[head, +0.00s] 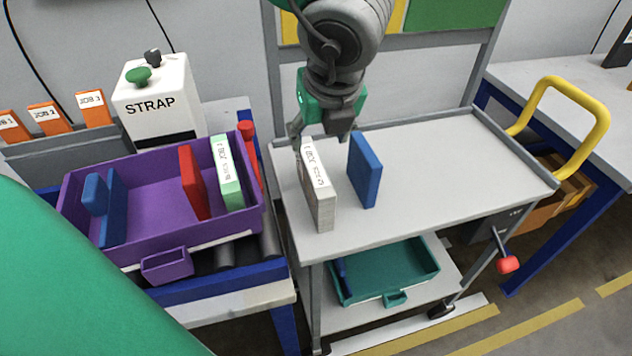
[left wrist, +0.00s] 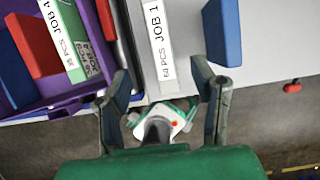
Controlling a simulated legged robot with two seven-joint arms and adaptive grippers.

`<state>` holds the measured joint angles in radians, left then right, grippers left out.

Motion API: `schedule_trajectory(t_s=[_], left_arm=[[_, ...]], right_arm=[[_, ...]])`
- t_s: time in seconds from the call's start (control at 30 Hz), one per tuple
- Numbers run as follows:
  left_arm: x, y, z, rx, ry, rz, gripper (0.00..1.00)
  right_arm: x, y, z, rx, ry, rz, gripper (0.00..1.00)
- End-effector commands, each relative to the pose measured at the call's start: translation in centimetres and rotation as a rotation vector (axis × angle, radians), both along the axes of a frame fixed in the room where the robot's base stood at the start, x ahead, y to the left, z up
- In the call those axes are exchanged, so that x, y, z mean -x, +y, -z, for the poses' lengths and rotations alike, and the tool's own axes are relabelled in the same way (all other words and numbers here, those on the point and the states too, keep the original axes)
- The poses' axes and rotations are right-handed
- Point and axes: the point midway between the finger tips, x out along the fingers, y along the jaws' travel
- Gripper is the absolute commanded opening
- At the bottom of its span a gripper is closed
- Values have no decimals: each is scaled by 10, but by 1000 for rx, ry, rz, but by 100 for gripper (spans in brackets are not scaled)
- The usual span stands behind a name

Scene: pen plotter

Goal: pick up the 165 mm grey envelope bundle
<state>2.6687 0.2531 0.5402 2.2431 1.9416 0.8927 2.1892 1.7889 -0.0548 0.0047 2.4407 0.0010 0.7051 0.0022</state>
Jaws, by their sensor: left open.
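The grey envelope bundle (head: 319,198) stands upright on the cart's top, near its left edge, with a white JOB 1 label along its upper edge. In the left wrist view the bundle (left wrist: 133,28) lies ahead of the fingers, its label running between them. My left gripper (head: 322,138) is open and empty, pointing down at the far end of the bundle. In the left wrist view its fingertips (left wrist: 162,78) are on either side of the bundle's line. Whether a finger touches the bundle cannot be told. My right gripper is not in view.
A blue block (head: 365,170) stands close right of the bundle on the cart top (head: 450,165). A purple tote (head: 150,238) at left holds a red plate (head: 194,182) and a green bundle (head: 228,175). The cart's right side is clear. A teal tray (head: 390,275) sits below.

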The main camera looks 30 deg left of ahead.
Motion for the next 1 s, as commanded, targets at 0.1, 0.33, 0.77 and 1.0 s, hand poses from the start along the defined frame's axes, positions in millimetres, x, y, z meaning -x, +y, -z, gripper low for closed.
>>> schedule_trajectory(t_s=[0.1, 0.33, 0.77, 1.0], left_arm=[[-1, 2, 11, 2, 0, -3, 52], [-11, 15, 52, 0, 3, -3, 52], [-22, 27, 95, 2, 1, 0, 52], [-30, 34, 128, 1, 1, -2, 52]], right_arm=[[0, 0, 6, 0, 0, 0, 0], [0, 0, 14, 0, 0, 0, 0], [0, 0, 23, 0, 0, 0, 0], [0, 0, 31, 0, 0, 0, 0]])
